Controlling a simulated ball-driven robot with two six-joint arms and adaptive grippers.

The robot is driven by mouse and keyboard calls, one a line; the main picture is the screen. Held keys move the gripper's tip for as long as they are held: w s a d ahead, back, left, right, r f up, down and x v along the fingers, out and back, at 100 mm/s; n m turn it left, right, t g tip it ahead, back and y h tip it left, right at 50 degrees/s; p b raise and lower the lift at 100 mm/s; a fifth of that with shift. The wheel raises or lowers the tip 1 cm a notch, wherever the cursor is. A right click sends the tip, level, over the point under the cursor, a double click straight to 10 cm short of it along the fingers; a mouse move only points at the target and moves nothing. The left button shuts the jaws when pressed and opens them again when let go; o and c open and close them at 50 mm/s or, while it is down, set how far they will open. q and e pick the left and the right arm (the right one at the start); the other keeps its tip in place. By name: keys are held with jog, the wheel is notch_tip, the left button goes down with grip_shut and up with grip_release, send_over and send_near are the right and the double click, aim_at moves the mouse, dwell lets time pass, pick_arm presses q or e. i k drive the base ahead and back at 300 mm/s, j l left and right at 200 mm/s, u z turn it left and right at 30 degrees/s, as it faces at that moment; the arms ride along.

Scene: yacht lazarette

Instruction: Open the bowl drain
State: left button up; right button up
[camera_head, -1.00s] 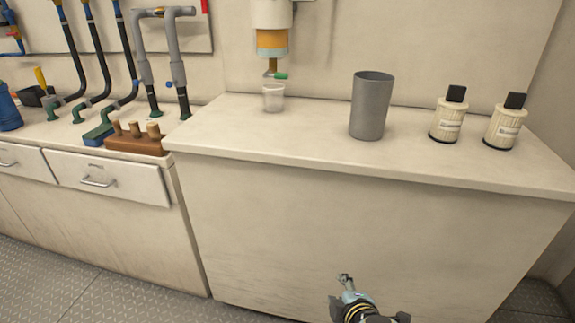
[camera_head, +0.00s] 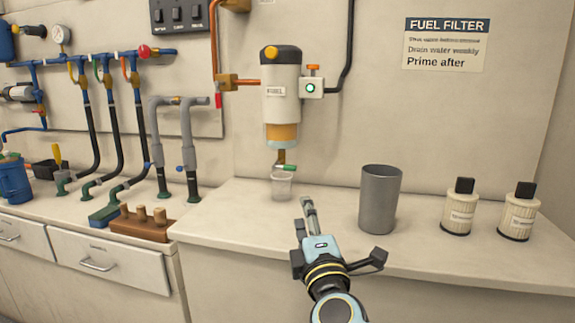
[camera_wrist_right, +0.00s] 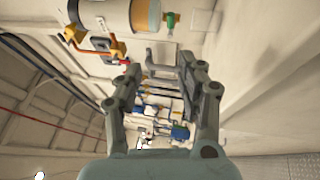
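The fuel filter (camera_head: 281,90) hangs on the wall with an amber bowl (camera_head: 281,134) at its bottom. Below the bowl is the drain with a green lever (camera_head: 286,167), pointing to the right. A small clear cup (camera_head: 282,184) stands on the counter under the drain. My right gripper (camera_head: 304,208) is in front of the counter, below and right of the cup, apart from the drain. In the right wrist view its two fingers (camera_wrist_right: 165,75) are spread with nothing between them; the amber bowl (camera_wrist_right: 153,17) and green drain lever (camera_wrist_right: 170,20) show at the top. My left gripper is out of view.
A grey metal tumbler (camera_head: 380,200) stands right of my right gripper. Two white filter cartridges (camera_head: 459,208) stand farther right. A brown block with pegs (camera_head: 143,223) and hoses are on the left counter. A small box with a green light (camera_head: 311,88) is beside the filter.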

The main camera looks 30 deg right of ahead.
aim_at(276, 165)
jog(key=i+l, duration=0.7)
jog(key=i+u, duration=0.05)
jog(key=i, duration=0.05)
